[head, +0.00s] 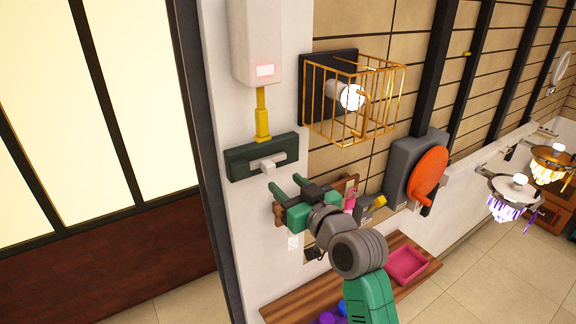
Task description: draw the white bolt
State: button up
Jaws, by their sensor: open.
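The white bolt (268,164) sits on a dark green plate (237,164) fixed to the pale wall post. Its short handle sticks out from the plate's middle. My gripper (287,184) has two green fingers, spread apart and pointing up and left toward the plate. It is just below and right of the bolt, with nothing seen between the fingers. The fingers look apart from the bolt, but I cannot tell the exact depth gap.
A white box (255,42) with a lit red panel and yellow stem (262,114) is above the plate. A caged lamp (352,98) juts out at right, near a grey unit with an orange disc (427,173). A pink tray (406,263) lies on a wooden shelf (310,292) below.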

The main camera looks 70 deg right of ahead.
aim_at(272, 170)
jog(key=p+x, duration=0.1)
jog(key=x, duration=0.5)
jog(key=shift+w+r, duration=0.1)
jog(key=shift+r, duration=0.1)
jog(key=shift+w+d+f, duration=0.1)
jog(key=shift+w+d, duration=0.3)
jog(key=shift+w, duration=0.1)
jog(key=shift+c, duration=0.4)
